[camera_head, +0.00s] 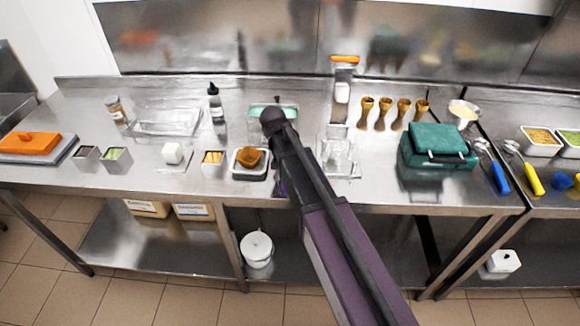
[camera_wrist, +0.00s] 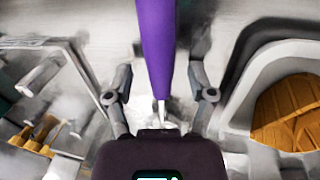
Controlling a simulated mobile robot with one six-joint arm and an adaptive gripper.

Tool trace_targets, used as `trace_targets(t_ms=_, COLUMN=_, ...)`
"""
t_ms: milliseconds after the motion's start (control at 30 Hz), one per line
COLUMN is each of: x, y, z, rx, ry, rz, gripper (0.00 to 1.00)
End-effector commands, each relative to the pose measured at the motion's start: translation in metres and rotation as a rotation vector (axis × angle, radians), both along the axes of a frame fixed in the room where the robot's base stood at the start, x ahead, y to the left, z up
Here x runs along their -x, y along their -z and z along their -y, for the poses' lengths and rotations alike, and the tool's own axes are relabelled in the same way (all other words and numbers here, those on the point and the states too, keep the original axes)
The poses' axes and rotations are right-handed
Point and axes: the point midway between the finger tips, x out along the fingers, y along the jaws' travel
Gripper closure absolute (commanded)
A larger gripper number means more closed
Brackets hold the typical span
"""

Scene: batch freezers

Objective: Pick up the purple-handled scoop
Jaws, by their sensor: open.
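The purple-handled scoop (camera_wrist: 156,45) shows in the wrist view, its purple handle running from the top edge down the middle to a short metal shank. Its scoop end is blurred and partly hidden by my gripper's body. My gripper (camera_wrist: 163,92) is open, with one finger on each side of the scoop; I see gaps between the fingers and the handle. I cannot tell how far above the scoop the fingers are. In the head view, my arm covers most of this spot, and only a small purple patch of the scoop (camera_head: 282,187) shows beside it.
A white tray with a brown item (camera_head: 250,160) stands close on one side, a clear container (camera_head: 339,158) on the other. Cone holders (camera_head: 383,113) and a green box (camera_head: 437,147) stand farther right. Blue (camera_head: 499,178) and yellow-handled (camera_head: 533,179) scoops lie at the right.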

Motion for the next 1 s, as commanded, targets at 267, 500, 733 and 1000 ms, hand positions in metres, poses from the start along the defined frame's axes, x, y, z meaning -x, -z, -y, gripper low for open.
trace_targets(t_ms=267, x=0.0, y=-0.0004, z=-0.0003, rx=0.0, ry=0.0, rz=0.0, gripper=0.29)
trace_targets(t_ms=500, x=0.0001, y=-0.0003, z=-0.0004, rx=0.0, ry=-0.001, rz=0.0, gripper=0.5)
trace_targets(t_ms=733, x=0.0002, y=-0.0003, z=-0.0005, rx=0.0, ry=-0.001, rz=0.0, gripper=1.0)
trace_targets(t_ms=1000, x=0.0001, y=-0.0004, z=-0.0005, rx=0.0, ry=-0.001, rz=0.0, gripper=1.0)
